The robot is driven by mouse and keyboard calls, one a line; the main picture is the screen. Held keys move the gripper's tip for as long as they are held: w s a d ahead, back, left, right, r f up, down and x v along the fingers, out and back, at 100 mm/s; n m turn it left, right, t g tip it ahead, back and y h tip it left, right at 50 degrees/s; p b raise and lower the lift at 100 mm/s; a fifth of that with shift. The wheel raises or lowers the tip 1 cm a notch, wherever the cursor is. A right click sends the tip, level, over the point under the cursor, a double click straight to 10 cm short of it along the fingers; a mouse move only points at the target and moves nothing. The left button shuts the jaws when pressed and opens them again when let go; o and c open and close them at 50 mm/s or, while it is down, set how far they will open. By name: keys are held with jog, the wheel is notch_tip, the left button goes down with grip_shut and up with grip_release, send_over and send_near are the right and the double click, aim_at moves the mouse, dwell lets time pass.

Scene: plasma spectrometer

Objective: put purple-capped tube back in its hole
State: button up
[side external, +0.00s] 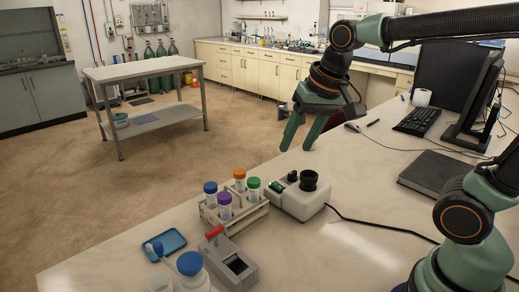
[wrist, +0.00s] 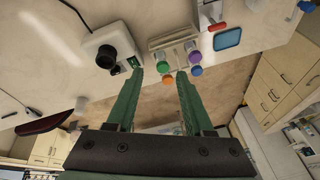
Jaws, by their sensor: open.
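The purple-capped tube (side external: 225,203) stands upright in the front part of a pale tube rack (side external: 246,218), beside the blue-capped tube (side external: 210,192). I cannot tell how deep it sits. The orange-capped tube (side external: 240,178) and green-capped tube (side external: 254,186) stand in the same rack. In the wrist view the purple cap (wrist: 196,70) is right of the fingers, and the rack (wrist: 165,40) lies beyond them. My gripper (side external: 297,146) is open and empty, raised above the bench and apart from the tubes. Its two fingers (wrist: 160,72) point toward the rack.
A white device with a black eyepiece (side external: 300,199) stands right of the rack. A grey block with a red handle (side external: 232,264), a blue tray (side external: 166,243) and a blue-lidded jar (side external: 191,273) are in front. The bench between device and notebook (side external: 440,176) is mostly clear, crossed by a cable.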

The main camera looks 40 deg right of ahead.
jog(key=shift+s+d+f+n+t, duration=0.3)
jog(key=shift+s+f+n, duration=0.1)
jog(key=shift+s+n, duration=0.45)
jog(key=shift+s+d+f+n+t, duration=0.15)
jog(key=shift+s+d+f+n, duration=0.2)
jog(key=shift+s+n, duration=0.45)
jog(key=shift+s+d+f+n+t, duration=0.25)
jog(key=shift+s+f+n, duration=0.15)
jog(key=shift+s+n, duration=0.45)
